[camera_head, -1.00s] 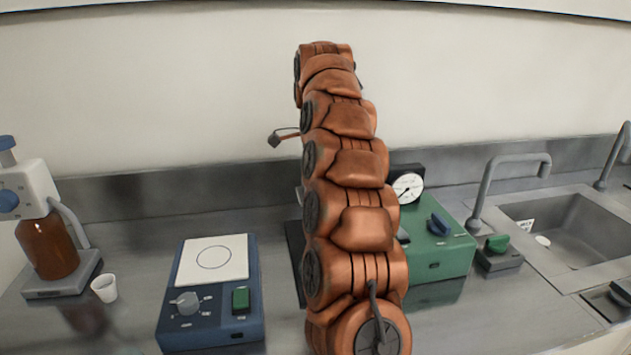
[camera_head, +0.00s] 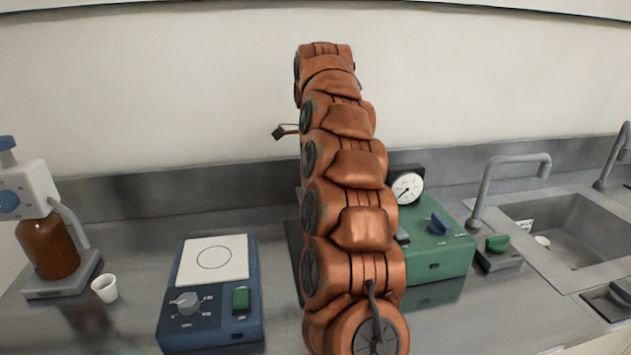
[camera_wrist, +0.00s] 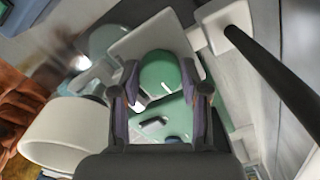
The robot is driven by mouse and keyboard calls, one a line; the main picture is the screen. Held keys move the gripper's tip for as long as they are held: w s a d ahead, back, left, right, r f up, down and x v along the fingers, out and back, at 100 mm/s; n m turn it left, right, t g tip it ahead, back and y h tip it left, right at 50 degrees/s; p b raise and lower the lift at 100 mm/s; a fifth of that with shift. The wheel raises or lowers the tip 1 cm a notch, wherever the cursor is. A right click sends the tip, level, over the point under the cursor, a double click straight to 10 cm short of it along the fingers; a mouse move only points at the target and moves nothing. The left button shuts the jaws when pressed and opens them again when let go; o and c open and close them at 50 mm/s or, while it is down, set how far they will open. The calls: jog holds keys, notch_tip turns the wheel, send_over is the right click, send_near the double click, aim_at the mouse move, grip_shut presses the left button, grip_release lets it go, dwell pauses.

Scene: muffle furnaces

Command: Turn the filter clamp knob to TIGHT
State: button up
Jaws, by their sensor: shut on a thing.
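In the wrist view, the two fingers of my gripper (camera_wrist: 161,98) stand on either side of a green rounded knob (camera_wrist: 160,72), and the gripper is shut on it. It appears to be the filter clamp knob; no TIGHT marking is readable. A pale square-edged piece (camera_wrist: 150,38) lies around its far side. In the head view my own arm hides the gripper and this knob.
A green box (camera_head: 440,255) with a blue knob (camera_head: 438,224) and a round gauge (camera_head: 407,188) stands right of my arm. A blue hotplate unit (camera_head: 210,335) is on the left. A white cylinder (camera_wrist: 60,135) and black hose (camera_wrist: 265,65) flank my gripper.

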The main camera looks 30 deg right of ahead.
jog(key=o, duration=1.1)
jog(key=shift+o, duration=0.2)
jog(key=shift+n, duration=0.3)
